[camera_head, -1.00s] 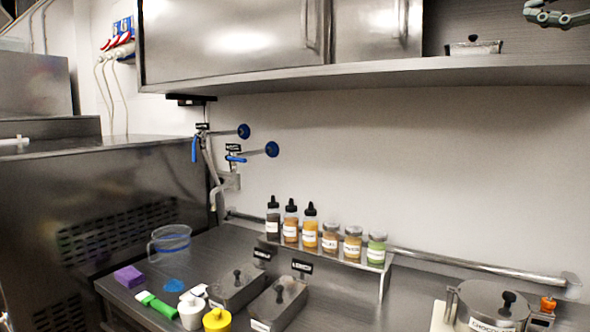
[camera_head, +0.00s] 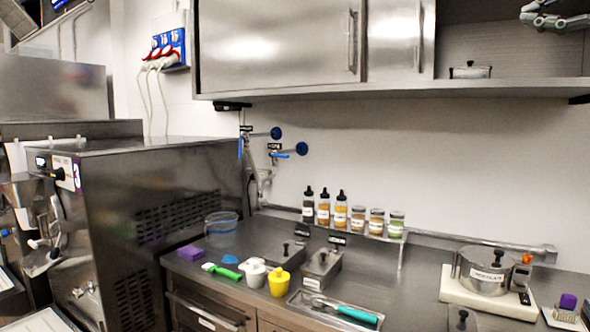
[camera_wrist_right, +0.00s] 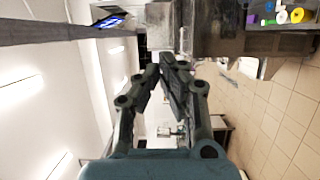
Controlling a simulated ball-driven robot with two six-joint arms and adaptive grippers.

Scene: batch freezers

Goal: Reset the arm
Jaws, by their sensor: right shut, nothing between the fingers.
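My right gripper (camera_head: 545,20) shows at the top right corner of the head view, in front of the open shelf and clear of the counter. In the right wrist view my right gripper (camera_wrist_right: 162,72) has its two dark fingers closed together with nothing between them. That view is turned on its side, with the tiled floor on the right and the ceiling lights on the left. My left gripper is in neither view.
A steel counter holds a purple sponge (camera_head: 190,253), a green brush (camera_head: 222,271), a yellow jug (camera_head: 279,283) and a steel pot (camera_head: 485,270). Bottles and jars line a small rack (camera_head: 330,232). A freezer machine (camera_head: 110,230) stands left.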

